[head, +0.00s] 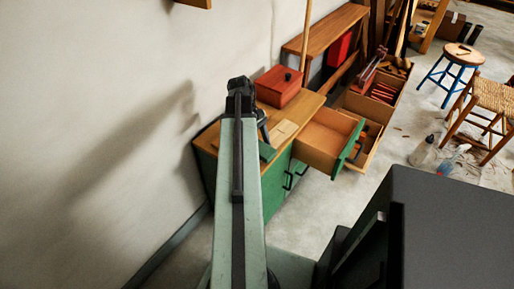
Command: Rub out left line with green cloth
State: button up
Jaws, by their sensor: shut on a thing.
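A dark green piece (267,152), which looks like the green cloth, shows at the worktop's front edge, just right of my arm. My gripper (264,136) hangs down beyond the arm's end, over the worktop, and is mostly hidden behind the arm. It is shut on what looks like this green cloth; the fingertips are not clear. A pale wooden board (284,132) lies on the worktop just right of the gripper. No line can be made out on it at this size, and its left part may be hidden.
The green cabinet (275,190) carries the wooden worktop (309,104), with a red box (278,87) at its back. An open drawer (325,140) juts out to the right. A wall (90,120) stands close on the left. Stools and bottles stand on the floor at right.

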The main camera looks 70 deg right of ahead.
notch_tip(320, 180, up, 6)
jog(key=p, duration=0.5)
jog(key=shift+p, duration=0.3)
jog(key=shift+f, duration=0.15)
